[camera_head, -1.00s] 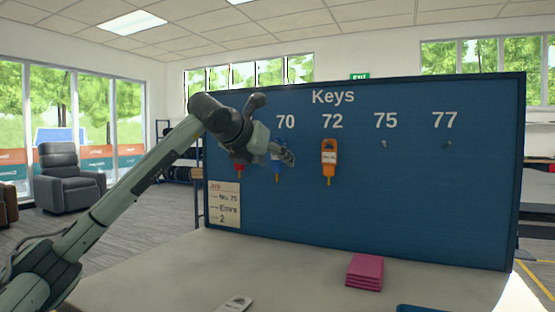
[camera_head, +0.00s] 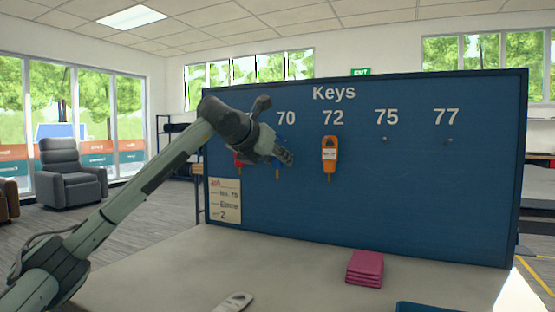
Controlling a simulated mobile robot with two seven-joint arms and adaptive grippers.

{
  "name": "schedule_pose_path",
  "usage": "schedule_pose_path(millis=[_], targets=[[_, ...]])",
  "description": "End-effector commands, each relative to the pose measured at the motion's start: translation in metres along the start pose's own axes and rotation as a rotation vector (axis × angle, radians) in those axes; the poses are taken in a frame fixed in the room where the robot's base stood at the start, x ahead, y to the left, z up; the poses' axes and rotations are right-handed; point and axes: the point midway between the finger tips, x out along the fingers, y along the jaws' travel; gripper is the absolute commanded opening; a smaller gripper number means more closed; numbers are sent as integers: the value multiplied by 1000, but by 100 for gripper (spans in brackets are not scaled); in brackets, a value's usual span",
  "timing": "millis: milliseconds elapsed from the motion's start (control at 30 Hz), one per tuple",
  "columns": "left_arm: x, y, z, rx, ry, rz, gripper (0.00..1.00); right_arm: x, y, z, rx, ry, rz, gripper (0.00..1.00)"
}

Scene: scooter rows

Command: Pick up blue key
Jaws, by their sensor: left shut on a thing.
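The blue key (camera_head: 278,172) hangs on the blue key board (camera_head: 400,210) below the number 70. It is mostly hidden behind my left gripper (camera_head: 284,156), and only small bits of it show around the fingers. My left gripper is at the board and shut on the blue key. I cannot tell whether the key is still on its hook. My right gripper is not in view.
An orange key (camera_head: 329,155) hangs below 72, close to the right of my left gripper. A red key (camera_head: 238,160) is partly hidden by my left arm. Hooks 75 and 77 are bare. A pink stack (camera_head: 365,268) lies on the table (camera_head: 290,275); a paper note (camera_head: 225,201) is on the board.

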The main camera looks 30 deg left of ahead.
Motion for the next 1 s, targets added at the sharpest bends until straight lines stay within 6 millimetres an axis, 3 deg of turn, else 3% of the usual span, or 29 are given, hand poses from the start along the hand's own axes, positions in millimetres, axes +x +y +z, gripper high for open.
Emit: schedule_pose_path(millis=[200, 367, 800, 1000], targets=[[-3, -1, 7, 0, -4, -1, 9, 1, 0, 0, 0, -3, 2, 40], [-23, 0, -4, 2, -4, 1, 9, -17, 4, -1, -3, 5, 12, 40], [-127, 1, -48, 3, -3, 3, 8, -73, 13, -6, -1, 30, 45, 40], [-158, 0, -59, 1, -2, 1, 8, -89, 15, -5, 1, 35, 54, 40]])
